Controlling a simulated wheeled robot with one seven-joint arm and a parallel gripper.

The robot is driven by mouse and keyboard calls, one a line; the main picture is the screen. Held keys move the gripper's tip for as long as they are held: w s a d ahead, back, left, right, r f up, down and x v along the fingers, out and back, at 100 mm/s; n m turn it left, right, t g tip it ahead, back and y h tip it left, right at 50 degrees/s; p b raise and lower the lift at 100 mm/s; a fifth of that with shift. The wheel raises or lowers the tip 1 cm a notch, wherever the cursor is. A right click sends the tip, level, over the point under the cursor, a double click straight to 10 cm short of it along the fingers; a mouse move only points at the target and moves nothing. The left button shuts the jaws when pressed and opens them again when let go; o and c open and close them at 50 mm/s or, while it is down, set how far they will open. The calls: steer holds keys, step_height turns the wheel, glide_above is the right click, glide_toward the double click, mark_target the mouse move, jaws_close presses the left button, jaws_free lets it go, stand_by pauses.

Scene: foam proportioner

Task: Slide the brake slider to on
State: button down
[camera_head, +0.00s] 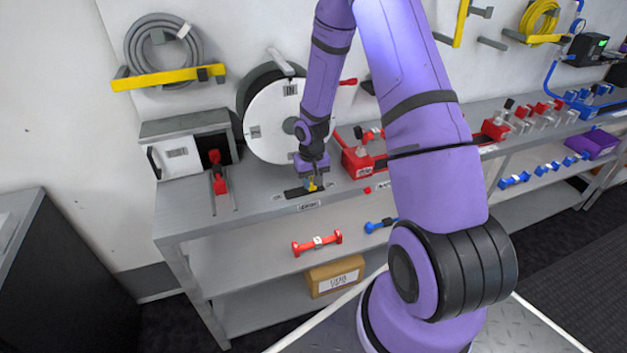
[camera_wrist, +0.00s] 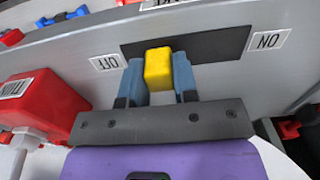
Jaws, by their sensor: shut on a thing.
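The brake slider is a yellow block (camera_wrist: 158,68) on a black track (camera_wrist: 213,47) in the bench's front edge area. In the wrist view it sits nearer the OFF label (camera_wrist: 106,62) than the ON label (camera_wrist: 268,41), with bare track on the ON side. My gripper (camera_wrist: 158,82) is shut on the block, one blue finger on each side. In the head view my gripper (camera_head: 311,184) points down at the slider, and the track (camera_head: 294,192) runs left from it. The yellow block (camera_head: 312,187) is partly hidden there by the fingers.
A white-faced reel (camera_head: 270,125) stands behind the slider. A red-handled lever (camera_head: 218,180) is to the left, and a red box (camera_head: 355,162) to the right. The red box also shows in the wrist view (camera_wrist: 40,105).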

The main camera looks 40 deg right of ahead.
mark_target(293, 194)
steer(key=a, duration=0.2)
steer(key=w+a, duration=0.1)
steer(key=a, duration=0.2)
steer(key=shift+w+a, duration=0.25)
steer(key=shift+a, duration=0.05)
steer(key=c, duration=0.9)
jaws_free()
steer(key=shift+a, duration=0.15)
step_height(293, 194, up, 11)
steer(key=shift+f, duration=0.1)
